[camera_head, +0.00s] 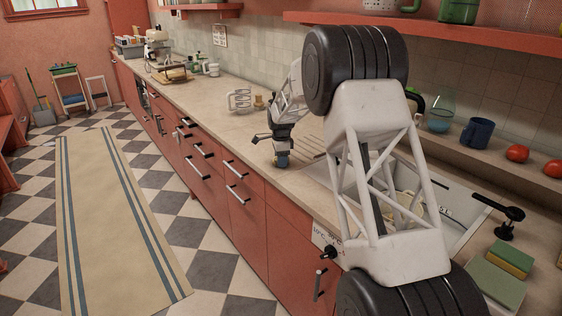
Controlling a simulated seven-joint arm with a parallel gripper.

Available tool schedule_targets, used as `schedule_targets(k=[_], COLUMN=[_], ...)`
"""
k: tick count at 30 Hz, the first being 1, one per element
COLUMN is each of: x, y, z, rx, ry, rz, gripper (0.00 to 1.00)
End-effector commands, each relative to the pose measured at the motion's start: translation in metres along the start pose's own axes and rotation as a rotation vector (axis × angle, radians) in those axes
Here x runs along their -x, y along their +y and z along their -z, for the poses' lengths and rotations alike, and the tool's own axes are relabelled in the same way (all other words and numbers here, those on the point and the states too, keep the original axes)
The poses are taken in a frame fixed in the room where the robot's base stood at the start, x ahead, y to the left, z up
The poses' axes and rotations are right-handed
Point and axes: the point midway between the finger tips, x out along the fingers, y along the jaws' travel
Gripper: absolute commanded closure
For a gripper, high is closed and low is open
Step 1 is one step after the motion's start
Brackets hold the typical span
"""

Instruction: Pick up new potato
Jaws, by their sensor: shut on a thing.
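My gripper (282,154) is over the counter, left of the sink, pointing down. It is shut on a small brownish thing at its fingertips, which fits the new potato. The fingers hide most of it, and it is too small to make out clearly. I cannot tell whether it touches the counter or is held just above it. No other potato can be made out in view.
My large white arm link hides much of the sink (455,205). A white rack (239,100) stands on the counter behind the gripper. A blue mug (477,133) and red tomatoes (517,153) are on the right ledge. The counter (205,98) farther left has free room.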

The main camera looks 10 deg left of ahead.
Motion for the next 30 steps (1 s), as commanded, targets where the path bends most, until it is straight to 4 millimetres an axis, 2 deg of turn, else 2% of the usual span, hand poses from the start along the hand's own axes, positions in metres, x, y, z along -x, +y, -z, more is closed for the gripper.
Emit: schedule_targets(k=[11, 17, 22, 30], x=[0.004, 0.017, 0.036, 0.038], y=[0.000, 0.000, 0.000, 0.025], z=[0.000, 0.000, 0.000, 0.000], rx=[0.000, 0.000, 0.000, 0.000], ry=[0.000, 0.000, 0.000, 0.000], rz=[0.001, 0.001, 0.001, 0.000], gripper=[0.80, 0.80, 0.80, 0.80])
